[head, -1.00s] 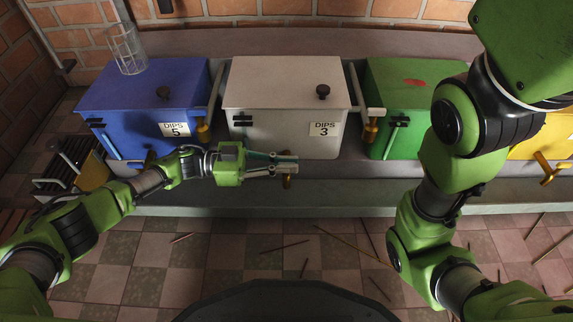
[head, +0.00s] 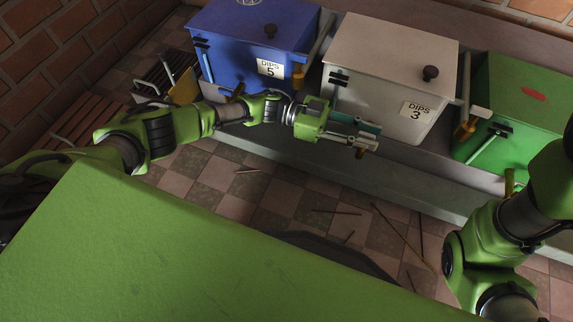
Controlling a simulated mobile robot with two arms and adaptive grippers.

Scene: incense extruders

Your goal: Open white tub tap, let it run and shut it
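The white tub (head: 385,65), labelled DIPS 3, stands in the middle of the row with its lid down. Its tap is mostly hidden behind my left gripper (head: 370,137); a small brass-coloured piece shows just below the fingertips, low at the tub's front. My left gripper reaches in from the left, fingers pointing right, in front of the tub's lower front. I cannot tell whether the fingers touch the tap or are closed. No running liquid is visible. My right arm is at the right edge, and its gripper is out of view.
The blue tub (head: 250,38), labelled DIPS 5, stands left of the white tub, and the green tub (head: 525,100) stands right. A grey ledge (head: 425,170) runs along the front. Thin sticks lie on the tiled floor (head: 285,205). My green body part covers the lower left.

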